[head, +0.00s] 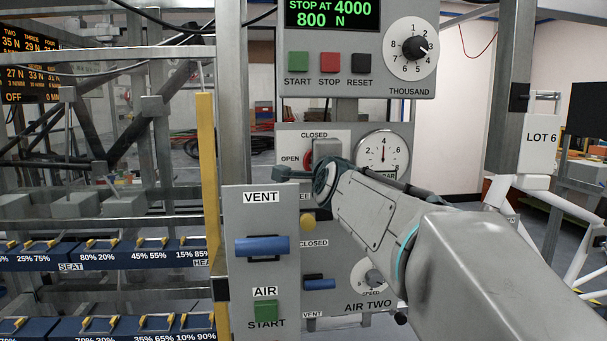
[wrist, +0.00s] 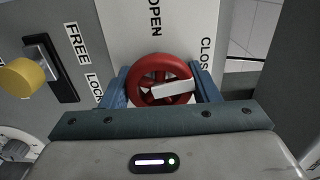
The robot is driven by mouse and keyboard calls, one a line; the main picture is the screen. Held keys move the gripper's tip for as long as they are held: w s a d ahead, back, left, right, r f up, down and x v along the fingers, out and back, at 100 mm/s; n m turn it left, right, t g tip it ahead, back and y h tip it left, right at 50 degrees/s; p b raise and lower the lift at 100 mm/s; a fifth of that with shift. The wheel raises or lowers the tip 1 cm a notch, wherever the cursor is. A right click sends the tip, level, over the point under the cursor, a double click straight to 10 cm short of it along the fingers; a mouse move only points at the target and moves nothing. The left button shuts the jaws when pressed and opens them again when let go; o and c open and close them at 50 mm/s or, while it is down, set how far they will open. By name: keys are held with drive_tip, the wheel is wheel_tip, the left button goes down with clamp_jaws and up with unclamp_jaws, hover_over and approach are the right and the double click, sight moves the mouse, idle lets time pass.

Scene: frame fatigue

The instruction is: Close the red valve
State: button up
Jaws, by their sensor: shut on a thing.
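The red valve (wrist: 140,78) is a round handwheel with a white bar across it, on a pale panel. In the wrist view it sits between the two blue fingers of my gripper (wrist: 160,72), which is shut on its rim. The white bar points right and slightly up, toward the side with the CLOSED label (wrist: 206,55), which is partly cut off. The OPEN label (wrist: 154,18) is above the wheel. In the head view my gripper (head: 326,150) covers most of the valve, and a little red shows (head: 307,160) beside the OPEN label.
A yellow knob (wrist: 22,77) with FREE and LOCK labels is left of the wheel in the wrist view. In the head view, a panel with a blue VENT handle (head: 262,246) and green START button (head: 264,312) stands nearer. A gauge (head: 384,155) is right of the valve.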

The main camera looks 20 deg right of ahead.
drive_tip(key=shift+f+m+b, duration=0.1)
drive_tip(key=shift+m+b, duration=0.4)
drive_tip(key=shift+m, duration=0.6)
drive_tip(key=o, duration=1)
